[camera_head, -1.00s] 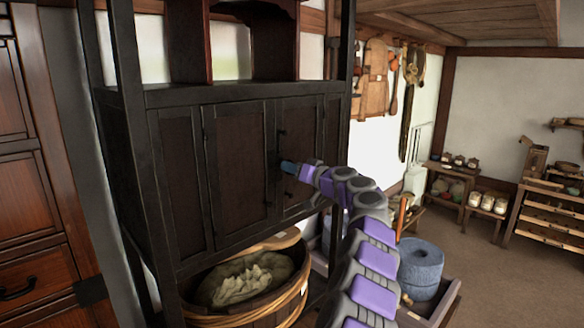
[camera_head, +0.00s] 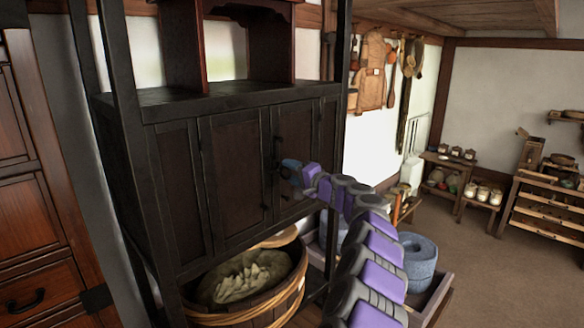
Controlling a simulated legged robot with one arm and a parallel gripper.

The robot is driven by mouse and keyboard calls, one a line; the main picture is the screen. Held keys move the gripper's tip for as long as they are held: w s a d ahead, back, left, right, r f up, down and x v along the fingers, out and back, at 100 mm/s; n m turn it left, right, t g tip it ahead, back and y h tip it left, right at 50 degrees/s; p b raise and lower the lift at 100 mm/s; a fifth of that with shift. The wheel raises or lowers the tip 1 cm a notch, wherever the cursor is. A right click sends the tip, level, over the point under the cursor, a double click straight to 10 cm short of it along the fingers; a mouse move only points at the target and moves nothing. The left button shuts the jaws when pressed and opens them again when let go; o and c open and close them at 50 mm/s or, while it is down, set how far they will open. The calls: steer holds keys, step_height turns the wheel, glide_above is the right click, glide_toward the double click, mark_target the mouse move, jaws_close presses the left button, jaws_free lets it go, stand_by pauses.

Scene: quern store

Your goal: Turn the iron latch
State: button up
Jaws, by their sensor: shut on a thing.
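The dark wooden cabinet (camera_head: 232,170) stands in front of me with its panelled doors closed. My gripper (camera_head: 284,168) is at the seam between the middle and right doors, at about mid-height. It is shut on the iron latch, which the fingers and wrist mostly hide, so I cannot tell the latch's angle. A thin dark handle (camera_head: 277,150) shows just above the gripper on the door. My purple and grey arm reaches up to the cabinet from the lower right.
A wooden tub (camera_head: 262,312) with a cloth sack (camera_head: 245,277) sits under the cabinet. A grey stone quern (camera_head: 418,262) stands in a wooden tray to the right. Open floor (camera_head: 470,270) lies further right, before shelves.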

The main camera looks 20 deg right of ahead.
steer(key=shift+w+a+f+m+p, duration=0.1)
steer(key=shift+a+f+m+p, duration=0.1)
steer(key=shift+f+m+p, duration=0.3)
steer(key=shift+a+f+m+p, duration=0.2)
steer(key=shift+f+m, duration=0.3)
steer(key=shift+m, duration=0.3)
steer(key=shift+a+f, duration=0.2)
steer(key=shift+f, duration=0.1)
steer(key=o, duration=1)
steer(key=shift+f, duration=0.1)
steer(key=shift+o, duration=0.3)
steer(key=shift+s+d+f+g, duration=0.15)
steer(key=shift+s+f+g, duration=0.05)
steer(key=shift+s+g, duration=0.1)
steer(key=shift+o, duration=0.3)
steer(key=s, duration=0.1)
steer(key=s+r, duration=0.1)
steer(key=s, duration=0.1)
steer(key=s+r, duration=0.1)
steer(key=s, duration=0.1)
steer(key=shift+s+d+r, duration=0.15)
steer(key=shift+d+r, duration=0.05)
glide_toward(288, 181)
steer(key=s+d+r, duration=0.1)
steer(key=s+d, duration=0.2)
steer(key=s, duration=0.3)
steer(key=shift+d+r+n, duration=0.25)
steer(key=shift+r+n, duration=0.05)
steer(key=shift+r, duration=0.05)
